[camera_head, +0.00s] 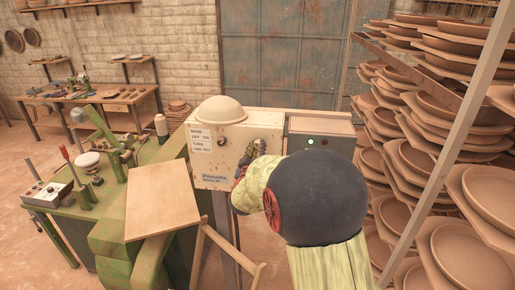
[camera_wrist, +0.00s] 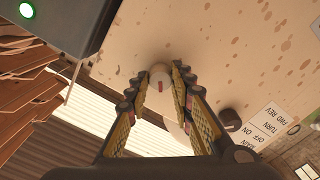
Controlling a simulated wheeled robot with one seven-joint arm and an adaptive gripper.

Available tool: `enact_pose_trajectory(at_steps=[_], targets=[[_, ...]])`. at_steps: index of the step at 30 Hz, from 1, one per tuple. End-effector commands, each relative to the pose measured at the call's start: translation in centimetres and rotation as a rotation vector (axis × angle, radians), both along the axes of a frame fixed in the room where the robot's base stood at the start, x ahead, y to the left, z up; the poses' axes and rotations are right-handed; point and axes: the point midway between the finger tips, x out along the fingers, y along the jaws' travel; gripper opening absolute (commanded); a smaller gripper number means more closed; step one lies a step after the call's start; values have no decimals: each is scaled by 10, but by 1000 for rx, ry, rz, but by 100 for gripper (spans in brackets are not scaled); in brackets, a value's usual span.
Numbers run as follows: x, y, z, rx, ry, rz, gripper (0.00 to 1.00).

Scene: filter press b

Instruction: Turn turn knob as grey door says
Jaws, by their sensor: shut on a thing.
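The cream control box (camera_head: 219,162) stands in the middle of the head view. Its printed label (camera_head: 199,138) reads MAIN OFF ON and TURN FWD REV; it also shows rotated in the wrist view (camera_wrist: 266,124). My gripper (camera_head: 257,147) is at the box's right side, hiding the knob there in the head view. A separate dark knob (camera_wrist: 230,119) sits nearer the label. A grey door (camera_head: 285,62) is in the back wall; I read no text on it.
A grey box (camera_head: 318,126) right of the control box has a lit green lamp (camera_head: 310,142) and a dark red one. Racks of clay dishes (camera_head: 418,150) fill the right side. A green machine (camera_head: 122,215) with a board and levers stands left.

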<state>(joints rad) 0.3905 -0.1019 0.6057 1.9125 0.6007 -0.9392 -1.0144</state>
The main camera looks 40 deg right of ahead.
Motion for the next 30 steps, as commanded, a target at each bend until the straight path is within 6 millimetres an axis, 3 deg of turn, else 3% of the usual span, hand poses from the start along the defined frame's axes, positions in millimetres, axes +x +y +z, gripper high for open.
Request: enact_pose_trajectory(at_steps=[10, 27, 28, 30], targets=[[1, 0, 1, -95, 109, 1, 0], [1, 0, 0, -113, 130, 1, 0], [1, 0, 0, -113, 130, 1, 25], [0, 0, 0, -112, 130, 1, 29]])
